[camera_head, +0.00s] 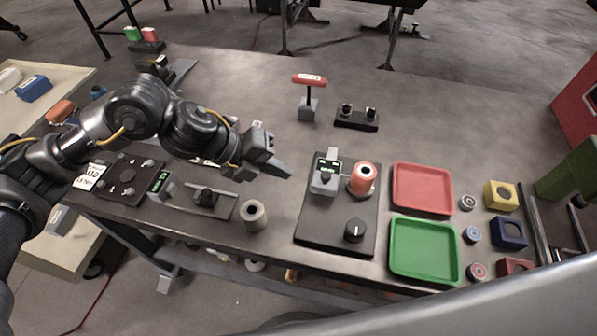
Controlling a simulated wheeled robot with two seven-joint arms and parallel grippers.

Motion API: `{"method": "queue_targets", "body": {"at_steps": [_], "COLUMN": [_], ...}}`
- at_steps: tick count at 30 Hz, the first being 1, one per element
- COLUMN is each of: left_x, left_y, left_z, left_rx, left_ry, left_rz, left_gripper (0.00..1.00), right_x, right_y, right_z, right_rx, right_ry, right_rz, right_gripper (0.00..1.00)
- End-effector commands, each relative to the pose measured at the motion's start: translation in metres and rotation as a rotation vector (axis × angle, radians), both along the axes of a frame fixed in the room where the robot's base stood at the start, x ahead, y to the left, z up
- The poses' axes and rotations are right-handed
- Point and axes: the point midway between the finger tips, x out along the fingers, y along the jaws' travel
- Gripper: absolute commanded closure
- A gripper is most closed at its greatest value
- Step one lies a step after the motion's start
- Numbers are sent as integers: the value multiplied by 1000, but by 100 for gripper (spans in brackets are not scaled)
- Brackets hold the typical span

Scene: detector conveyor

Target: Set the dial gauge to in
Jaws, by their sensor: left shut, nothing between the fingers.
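A dark base plate (310,229) lies on the table right of centre. It carries a grey gauge-like unit (324,181) with a small green-lit display, and a black round knob (354,231) with a pale mark near its front. Which of these is the dial gauge's setting control, and its present setting, I cannot tell. An orange-red cylinder (363,179) stands on the plate beside the unit. My left gripper (284,171) is shut and empty, above the table to the left of the gauge unit, apart from it. My right gripper is not in view.
A red tray (422,187) and green tray (424,250) lie right of the plate, with several small rings and coloured blocks beyond. A grey cylinder (253,215) stands at the front left. A red-handled tool (309,82) stands behind. A dark panel (120,178) lies under my left arm.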

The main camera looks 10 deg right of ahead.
Motion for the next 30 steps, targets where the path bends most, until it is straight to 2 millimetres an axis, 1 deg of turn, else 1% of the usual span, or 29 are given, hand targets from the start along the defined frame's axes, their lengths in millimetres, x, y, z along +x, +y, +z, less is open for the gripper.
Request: {"method": "queue_targets", "body": {"at_steps": [1, 6, 12, 18, 28, 30], "left_x": [2, 4, 5, 4, 4, 5], "left_y": [10, 35, 53, 58, 58, 56], "left_z": [5, 29, 47, 53, 53, 53], "left_rx": [2, 1, 2, 1, 2, 2], "left_ry": [-6, -4, -1, 1, 1, 0], "left_rz": [0, 2, 1, -1, -1, -4], "left_gripper": [100, 100, 100, 100, 100, 100], "right_x": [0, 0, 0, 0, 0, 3], "right_y": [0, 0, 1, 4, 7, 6], "right_z": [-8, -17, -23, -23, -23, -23], "right_rx": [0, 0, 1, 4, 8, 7], "right_ry": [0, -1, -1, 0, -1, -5], "right_rz": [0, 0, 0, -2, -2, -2], "right_gripper": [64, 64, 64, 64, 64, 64]}}
